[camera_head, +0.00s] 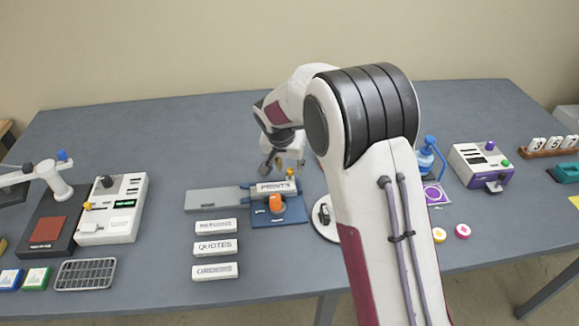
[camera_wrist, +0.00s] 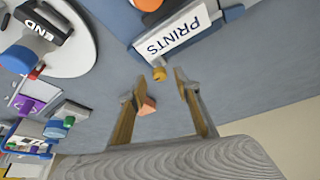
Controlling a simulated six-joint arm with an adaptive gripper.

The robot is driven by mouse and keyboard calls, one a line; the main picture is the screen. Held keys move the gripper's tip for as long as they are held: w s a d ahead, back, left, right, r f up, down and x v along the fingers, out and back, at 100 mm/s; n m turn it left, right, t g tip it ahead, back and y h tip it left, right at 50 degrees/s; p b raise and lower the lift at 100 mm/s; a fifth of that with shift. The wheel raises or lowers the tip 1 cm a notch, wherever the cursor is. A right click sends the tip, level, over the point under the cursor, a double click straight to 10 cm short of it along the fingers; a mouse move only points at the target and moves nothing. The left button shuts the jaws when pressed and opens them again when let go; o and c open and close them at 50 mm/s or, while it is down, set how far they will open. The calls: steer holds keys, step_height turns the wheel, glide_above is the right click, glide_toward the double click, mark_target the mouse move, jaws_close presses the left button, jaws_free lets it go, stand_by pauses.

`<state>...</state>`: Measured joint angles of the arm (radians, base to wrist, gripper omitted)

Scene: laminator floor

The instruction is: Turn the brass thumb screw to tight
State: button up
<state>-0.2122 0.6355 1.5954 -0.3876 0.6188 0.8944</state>
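The brass thumb screw (camera_wrist: 159,74) is a small gold knob at the edge of the blue fixture, beside the white PRINTS plate (camera_wrist: 172,36). In the head view the PRINTS plate (camera_head: 275,187) stands at the back of the blue fixture (camera_head: 292,215), and the screw shows as a small yellow spot (camera_head: 290,172) behind it. My gripper (camera_wrist: 158,80) is open and empty, with its two fingers apart on either side of the screw in the picture. I cannot tell whether they touch it. My gripper (camera_head: 277,165) also shows behind the plate in the head view.
An orange knob (camera_head: 275,203) sits in front of the plate. Loose plates RETURNS (camera_head: 216,226), QUOTES (camera_head: 215,248) and ORDERS (camera_head: 215,272) lie to the front left. A round white base with an END lever (camera_wrist: 38,38) is close by. A small orange piece (camera_wrist: 147,105) shows between my fingers.

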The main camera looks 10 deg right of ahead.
steer(key=v, duration=1.1)
steer(key=shift+r+n, duration=0.15)
steer(key=shift+n, duration=0.15)
stand_by(0.4)
steer(key=s+d+r+n, duration=0.1)
steer(key=s+d+r, duration=0.1)
steer(key=s, duration=1)
steer(key=s+d+r+n+t+y, duration=0.1)
steer(key=s+d+r, duration=0.2)
steer(key=s, duration=0.9)
steer(key=s+d+r+n, duration=0.2)
steer(key=s+d+r, duration=0.1)
steer(key=s, duration=1)
steer(key=shift+d+y, duration=0.4)
steer(key=shift+d, duration=0.3)
